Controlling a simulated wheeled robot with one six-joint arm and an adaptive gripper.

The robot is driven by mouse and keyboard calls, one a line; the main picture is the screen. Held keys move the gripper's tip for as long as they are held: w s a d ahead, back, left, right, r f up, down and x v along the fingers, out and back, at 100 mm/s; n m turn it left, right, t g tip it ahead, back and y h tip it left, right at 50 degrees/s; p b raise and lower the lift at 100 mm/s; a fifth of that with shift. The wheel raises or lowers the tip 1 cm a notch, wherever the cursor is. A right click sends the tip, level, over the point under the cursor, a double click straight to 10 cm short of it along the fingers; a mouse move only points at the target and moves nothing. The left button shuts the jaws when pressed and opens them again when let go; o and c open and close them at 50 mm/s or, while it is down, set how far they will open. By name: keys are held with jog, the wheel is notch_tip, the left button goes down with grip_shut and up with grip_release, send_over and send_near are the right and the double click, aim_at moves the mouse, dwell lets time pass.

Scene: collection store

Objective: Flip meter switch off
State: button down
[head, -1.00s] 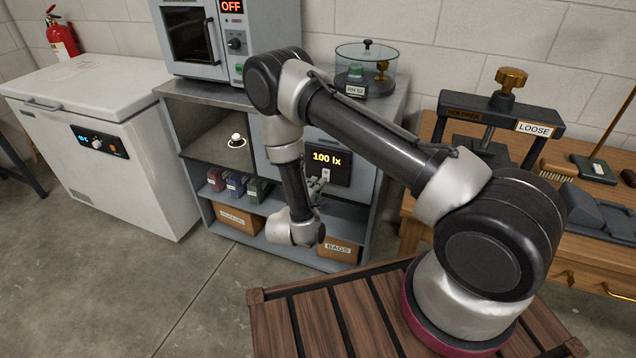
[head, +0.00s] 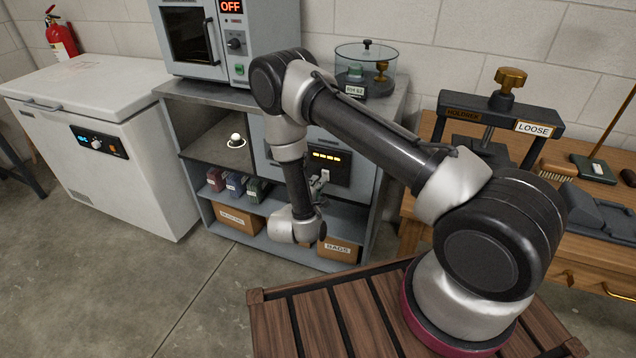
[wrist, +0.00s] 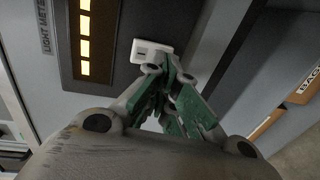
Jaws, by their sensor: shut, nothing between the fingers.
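The light meter is a dark panel (head: 342,171) on the grey cabinet front, and its display (head: 326,156) shows a row of yellow dashes. The wrist view shows the same lit dashes (wrist: 84,42) beside a "LIGHT METE…" label. The meter's switch (wrist: 150,50) has a small white plate on the dark panel, its lower part partly hidden by my fingers. My gripper (wrist: 158,74), with green-sided fingers, is shut and empty, its tips right at the plate. I cannot tell whether they touch it. In the head view my gripper (head: 318,184) is small in front of the panel.
A shelf below the meter holds several small boxes (head: 235,185), with cardboard boxes (head: 338,250) underneath. An oven reading OFF (head: 238,60) and a glass dome (head: 365,65) stand on top. A chest freezer (head: 100,130) is left, a wooden bench right.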

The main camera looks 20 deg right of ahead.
jog(key=v, duration=1.1)
jog(key=shift+s, duration=0.1)
jog(key=s+d+n+g+h, duration=0.4)
jog(key=s+d, duration=0.1)
jog(key=d, duration=0.3)
jog(key=s+d+r+m+g+y, duration=0.1)
jog(key=s+d+r+m+y, duration=0.3)
jog(key=r, duration=0.9)
jog(key=s+d+r+m+g+y, duration=0.2)
jog(key=s+d+r+m+y, duration=0.3)
jog(key=s+r, duration=0.5)
jog(key=s+d+r+m+g+y, duration=0.1)
jog(key=s+d+r+m+y, duration=0.3)
jog(key=r, duration=1.4)
jog(key=s+d+m, duration=0.1)
jog(key=s, duration=0.1)
jog(key=shift+s+m+g+y, duration=0.3)
jog(key=shift+s+m+g, duration=0.1)
jog(key=shift+d+r, duration=0.1)
